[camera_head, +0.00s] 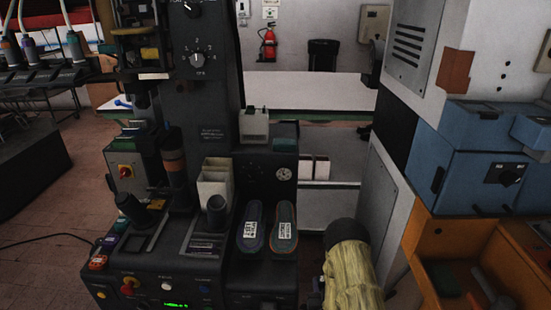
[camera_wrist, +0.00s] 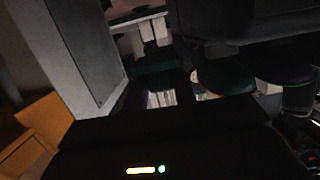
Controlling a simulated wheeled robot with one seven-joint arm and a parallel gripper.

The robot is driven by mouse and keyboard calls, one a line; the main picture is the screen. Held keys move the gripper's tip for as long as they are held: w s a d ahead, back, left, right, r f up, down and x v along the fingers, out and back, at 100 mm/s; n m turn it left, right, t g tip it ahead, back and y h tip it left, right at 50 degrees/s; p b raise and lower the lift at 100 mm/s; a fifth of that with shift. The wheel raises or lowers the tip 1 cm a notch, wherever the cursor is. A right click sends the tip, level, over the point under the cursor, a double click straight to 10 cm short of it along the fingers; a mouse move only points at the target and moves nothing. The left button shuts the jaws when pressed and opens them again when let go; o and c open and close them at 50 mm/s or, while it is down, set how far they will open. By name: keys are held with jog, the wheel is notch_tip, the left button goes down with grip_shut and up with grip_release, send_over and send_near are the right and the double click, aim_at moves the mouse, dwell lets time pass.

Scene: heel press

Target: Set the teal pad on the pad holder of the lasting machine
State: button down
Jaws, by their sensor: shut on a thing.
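My gripper (camera_wrist: 158,92) shows in the wrist view as a dark body with lit orange and green lamps. Its dark fingers are shut on the teal pad (camera_wrist: 155,77), which looks dark green in the dim light. In the head view my arm comes in at the lower right in a yellow sleeve, and the gripper and held pad cannot be made out. The dark lasting machine (camera_head: 211,115) stands left of my arm. A dark teal block (camera_head: 285,143) sits on its upper ledge. I cannot tell which part is the pad holder.
Two labelled sole-shaped pieces (camera_head: 268,229) lie on the machine's front, left of my arm. White bins (camera_head: 215,182) stand on the machine. A grey cabinet (camera_head: 378,215) and blue-orange equipment (camera_head: 478,168) close in the right side. A white-topped bench (camera_head: 335,86) is behind.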

jog(key=shift+w+r, duration=0.4)
jog(key=shift+r, duration=0.4)
jog(key=shift+w+d+r, duration=0.1)
jog(key=shift+w+r, duration=0.15)
jog(key=shift+r, duration=0.2)
notch_tip(320, 180, down, 10)
jog(key=f+b, duration=0.1)
jog(key=b, duration=0.9)
jog(key=s+r+p, duration=0.8)
jog(key=r+p, duration=0.2)
jog(key=p, duration=0.7)
notch_tip(320, 180, up, 17)
jog(key=s+p, duration=0.1)
jog(key=p, duration=1.1)
jog(key=shift+f, duration=0.15)
jog(key=shift+f, duration=0.1)
